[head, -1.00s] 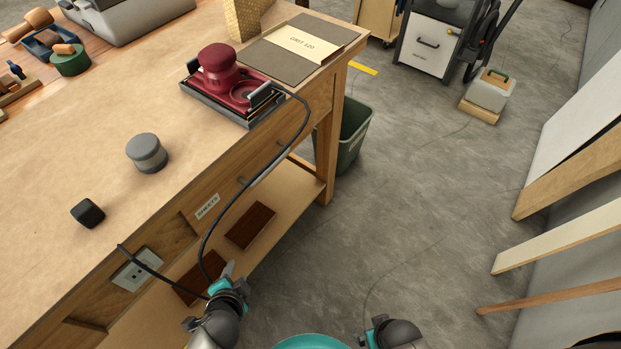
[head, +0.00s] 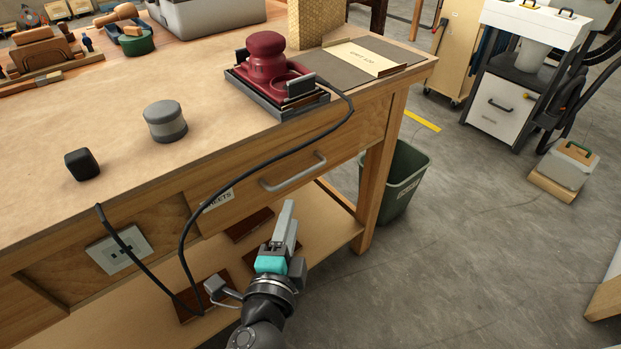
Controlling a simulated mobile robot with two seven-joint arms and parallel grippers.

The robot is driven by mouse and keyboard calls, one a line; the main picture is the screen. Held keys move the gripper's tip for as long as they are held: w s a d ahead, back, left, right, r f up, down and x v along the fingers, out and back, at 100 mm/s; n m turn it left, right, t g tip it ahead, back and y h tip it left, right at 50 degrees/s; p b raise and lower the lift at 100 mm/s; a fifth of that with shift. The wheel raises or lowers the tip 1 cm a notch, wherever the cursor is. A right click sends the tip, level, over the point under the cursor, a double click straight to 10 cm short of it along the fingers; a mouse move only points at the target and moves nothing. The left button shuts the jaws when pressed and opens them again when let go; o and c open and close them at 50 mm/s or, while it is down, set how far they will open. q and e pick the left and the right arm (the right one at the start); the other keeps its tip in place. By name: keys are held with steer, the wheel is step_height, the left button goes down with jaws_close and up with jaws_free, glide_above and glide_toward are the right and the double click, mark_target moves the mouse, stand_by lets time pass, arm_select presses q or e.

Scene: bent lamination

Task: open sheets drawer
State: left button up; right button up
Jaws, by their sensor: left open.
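The sheets drawer (head: 345,138) is a wooden front under the benchtop, closed, with a grey bar handle (head: 293,173). A white label (head: 217,199) at its left end reads as sheets, partly covered by a black cord. My left gripper (head: 284,226) is open and empty, below and slightly left of the handle, apart from it, fingers pointing up toward the drawer. My right gripper is out of view.
The black cord (head: 187,232) loops from the red sander (head: 266,62) across the drawer front to near the outlet (head: 119,250). A green bin (head: 404,181) stands right of the bench leg (head: 377,170). Open floor lies to the right.

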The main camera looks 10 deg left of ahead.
mark_target(301, 177)
arm_select(q)
steer(key=shift+w+a+f+b, duration=0.35)
steer(key=shift+w+b, duration=0.2)
steer(key=shift+w, duration=1.8)
steer(key=shift+w+a+f+b, duration=0.25)
steer(key=shift+w+b, duration=0.3)
steer(key=shift+w, duration=1.75)
steer(key=shift+w+a+f+b, duration=0.25)
steer(key=shift+w+f+b, duration=0.25)
steer(key=shift+w, duration=1.85)
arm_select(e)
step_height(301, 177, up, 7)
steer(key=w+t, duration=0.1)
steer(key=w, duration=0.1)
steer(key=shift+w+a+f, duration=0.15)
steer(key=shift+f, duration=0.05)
arm_select(q)
steer(key=shift+r, duration=0.1)
jaws_close()
